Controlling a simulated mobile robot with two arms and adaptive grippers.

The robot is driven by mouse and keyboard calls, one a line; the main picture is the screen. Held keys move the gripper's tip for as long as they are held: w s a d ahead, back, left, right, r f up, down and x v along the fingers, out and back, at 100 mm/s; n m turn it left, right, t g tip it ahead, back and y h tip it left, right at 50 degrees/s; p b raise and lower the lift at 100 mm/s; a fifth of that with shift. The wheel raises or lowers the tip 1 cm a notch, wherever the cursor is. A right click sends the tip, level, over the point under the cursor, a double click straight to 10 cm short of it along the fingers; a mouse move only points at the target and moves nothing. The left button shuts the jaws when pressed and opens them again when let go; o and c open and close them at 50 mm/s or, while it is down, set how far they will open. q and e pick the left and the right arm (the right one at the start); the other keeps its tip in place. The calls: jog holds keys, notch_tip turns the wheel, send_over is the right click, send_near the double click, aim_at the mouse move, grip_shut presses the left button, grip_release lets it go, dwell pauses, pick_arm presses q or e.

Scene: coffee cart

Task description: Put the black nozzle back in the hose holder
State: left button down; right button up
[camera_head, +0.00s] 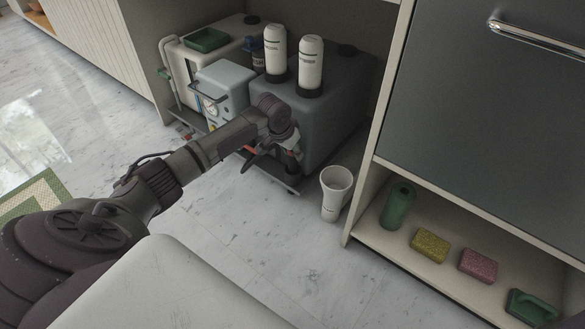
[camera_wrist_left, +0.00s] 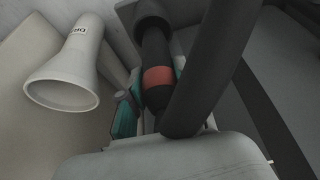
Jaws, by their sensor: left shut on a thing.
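My left gripper (camera_head: 287,148) is at the lower front of the dark grey tank (camera_head: 322,110), inside the open cabinet bay. In the left wrist view, it is shut on the black nozzle (camera_wrist_left: 155,52), which has a red band (camera_wrist_left: 158,77). A thick black tube (camera_wrist_left: 215,65) crosses close in front of the wrist camera and hides part of the nozzle's lower end. In the head view, only a little red shows beside the fingers. I cannot make out the hose holder in either view. My right gripper is not in view.
A white cup-shaped bin (camera_head: 335,192) stands on the floor just right of my gripper. Two white bottles (camera_head: 311,62) stand on the tank. A grey-blue unit (camera_head: 222,90) is to the left. The right-hand shelf holds a green bottle (camera_head: 397,205) and sponges (camera_head: 430,245).

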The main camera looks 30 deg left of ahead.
aim_at(293, 162)
pick_arm(q)
notch_tip(293, 162, down, 5)
jog(key=b, duration=0.4)
jog(key=shift+r, duration=0.2)
jog(key=shift+f, duration=0.1)
jog(key=c, duration=0.8)
grip_release()
